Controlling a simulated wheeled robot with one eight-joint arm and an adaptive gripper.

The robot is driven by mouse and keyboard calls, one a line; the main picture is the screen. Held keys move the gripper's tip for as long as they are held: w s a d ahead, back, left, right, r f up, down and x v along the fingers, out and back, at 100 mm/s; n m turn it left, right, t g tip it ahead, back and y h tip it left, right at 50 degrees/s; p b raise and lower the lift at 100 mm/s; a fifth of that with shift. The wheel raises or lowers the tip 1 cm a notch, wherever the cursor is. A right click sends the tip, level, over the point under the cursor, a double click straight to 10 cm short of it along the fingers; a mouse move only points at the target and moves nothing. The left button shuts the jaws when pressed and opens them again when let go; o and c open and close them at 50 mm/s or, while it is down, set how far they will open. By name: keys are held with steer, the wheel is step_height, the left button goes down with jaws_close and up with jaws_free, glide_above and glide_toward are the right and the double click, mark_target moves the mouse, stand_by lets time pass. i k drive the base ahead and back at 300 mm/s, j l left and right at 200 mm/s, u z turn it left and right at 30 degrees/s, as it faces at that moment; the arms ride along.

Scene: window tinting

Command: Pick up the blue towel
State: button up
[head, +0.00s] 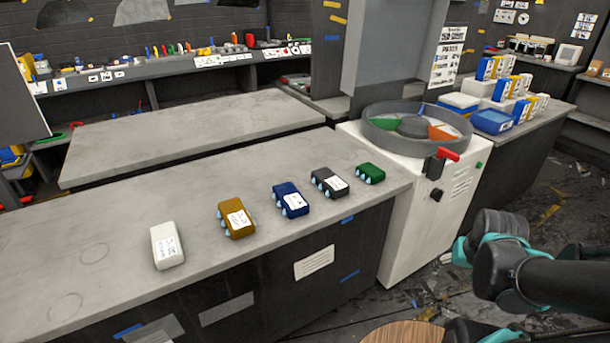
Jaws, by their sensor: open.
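The blue towel (291,199) is a small folded dark blue block with a white label on top and light blue marks along its left side. It lies on the grey counter (120,243) near the front edge, in the middle of a row of similar towels. An ochre towel (237,219) lies to its left and a dark grey towel (329,182) to its right, both apart from it. Links of my arm show at the lower right, well away from the towels. My gripper does not show in this view.
A white towel (167,246) and a green towel (370,173) lie at the row's ends. A white cabinet with a round divided tray (367,136) and a red handle (448,154) stands right of the counter. Another grey table (190,139) lies behind.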

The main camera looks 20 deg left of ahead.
mark_target(288, 198)
steer(key=u, duration=1.15)
steer(key=j, duration=0.1)
